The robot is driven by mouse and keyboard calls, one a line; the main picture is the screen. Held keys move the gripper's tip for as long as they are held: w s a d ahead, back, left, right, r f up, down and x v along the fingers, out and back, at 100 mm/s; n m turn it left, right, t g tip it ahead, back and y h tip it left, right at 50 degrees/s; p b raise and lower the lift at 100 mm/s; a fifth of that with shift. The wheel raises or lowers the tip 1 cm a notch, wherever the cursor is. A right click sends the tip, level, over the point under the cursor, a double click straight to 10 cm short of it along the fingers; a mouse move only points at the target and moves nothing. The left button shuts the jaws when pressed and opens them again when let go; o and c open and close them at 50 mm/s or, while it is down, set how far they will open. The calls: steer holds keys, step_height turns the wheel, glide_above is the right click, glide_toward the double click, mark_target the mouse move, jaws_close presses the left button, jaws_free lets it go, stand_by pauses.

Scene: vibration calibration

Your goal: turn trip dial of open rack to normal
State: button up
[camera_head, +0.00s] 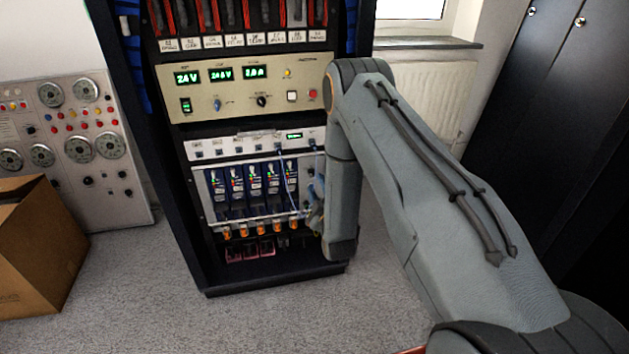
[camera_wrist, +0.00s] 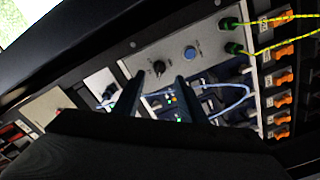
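The open rack (camera_head: 170,200) stands in the middle of the head view. In the wrist view, a pale panel (camera_wrist: 205,35) carries a black pointer dial (camera_wrist: 159,67) and a blue knob (camera_wrist: 190,52). Labels are too small to read, so I cannot tell which is the trip dial or its setting. My gripper (camera_wrist: 160,80) is open, with two dark fingers apart. In the picture the black dial lies between and just beyond the fingertips; the blue knob is to the right. I see no contact. In the head view my arm hides most of the gripper and this panel.
Green plugs (camera_wrist: 232,48) with yellow-green wires and a looping pale blue cable (camera_wrist: 240,100) lie near the fingers. Orange switches (camera_wrist: 283,75) line the right. A cardboard box (camera_head: 40,245) stands left of the rack, a dark cabinet (camera_head: 540,110) right. Grey carpet (camera_head: 290,315) is clear in front.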

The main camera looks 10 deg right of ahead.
steer(key=s, duration=0.2)
steer(key=shift+s, duration=0.3)
